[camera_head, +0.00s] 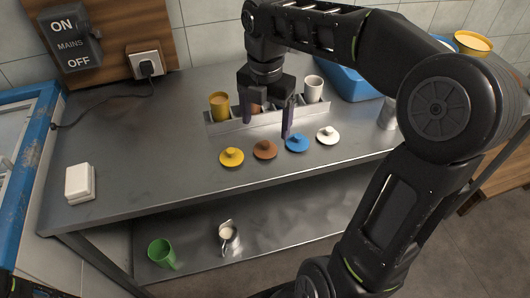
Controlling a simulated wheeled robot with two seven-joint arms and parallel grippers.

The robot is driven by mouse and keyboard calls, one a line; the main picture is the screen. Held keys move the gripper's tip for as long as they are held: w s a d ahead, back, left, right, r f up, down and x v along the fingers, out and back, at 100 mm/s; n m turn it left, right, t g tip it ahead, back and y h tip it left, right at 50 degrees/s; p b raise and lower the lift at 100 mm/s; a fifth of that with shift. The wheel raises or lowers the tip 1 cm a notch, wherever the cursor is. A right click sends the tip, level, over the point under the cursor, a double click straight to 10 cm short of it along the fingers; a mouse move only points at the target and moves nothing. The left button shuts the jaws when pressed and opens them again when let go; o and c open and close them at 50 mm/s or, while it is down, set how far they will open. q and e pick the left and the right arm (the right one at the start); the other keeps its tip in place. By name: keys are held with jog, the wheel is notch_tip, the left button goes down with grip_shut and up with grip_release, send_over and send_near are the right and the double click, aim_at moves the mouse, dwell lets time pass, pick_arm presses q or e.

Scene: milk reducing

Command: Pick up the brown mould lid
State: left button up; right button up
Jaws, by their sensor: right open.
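The brown mould lid (265,150) lies on the metal table, in a row between the yellow lid (231,157) and the blue lid (297,143). A white lid (328,135) ends the row at the right. My right gripper (266,128) is open above and behind the lids, with its fingers pointing down in front of the mould rack. The fingers are apart from each other, and the brown lid shows just below the gap between them. I cannot tell how high the fingertips are above the table. My left gripper is not in view.
A metal rack (222,127) behind the lids holds a yellow mould (219,105), a brown mould partly hidden by my gripper, and a white mould (313,88). A blue bin (350,82) stands behind. A white box (80,182) is at left. The table's front-left is clear.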

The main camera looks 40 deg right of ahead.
aim_at(265, 143)
jog(key=shift+f, duration=1.25)
jog(key=shift+f, duration=2.65)
jog(key=shift+c, duration=0.5)
jog(key=c, duration=1.3)
jog(key=shift+w+r, duration=0.1)
jog(key=shift+r, duration=0.05)
notch_tip(265, 143, up, 10)
jog(key=shift+f, duration=0.1)
